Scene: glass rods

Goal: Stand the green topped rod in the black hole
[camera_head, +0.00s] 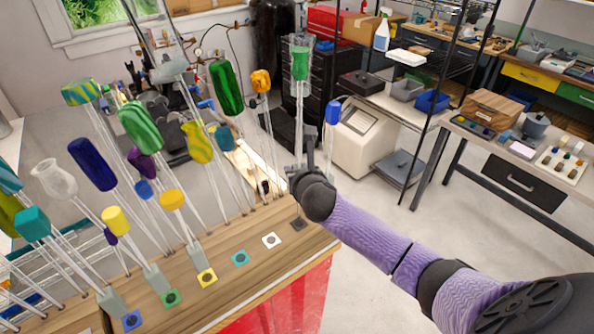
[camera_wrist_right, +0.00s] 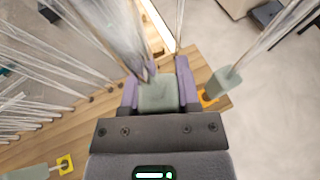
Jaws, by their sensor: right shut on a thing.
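The green topped rod (camera_head: 300,63) is upright, its green part inside a clear glass head on a long clear stem. My right gripper (camera_head: 311,172) is shut on the rod's grey block, which shows between the purple fingers in the right wrist view (camera_wrist_right: 158,94). In the head view it is above the back right corner of the wooden bench top. My left gripper is not in view.
Coloured squares, including white (camera_head: 271,240) and cyan (camera_head: 240,258), line the front of the bench top (camera_head: 262,222). Many glass rods with coloured tops crowd its left and back. A blue topped rod (camera_head: 333,112) stands close right of the held rod. Open floor lies right of the bench.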

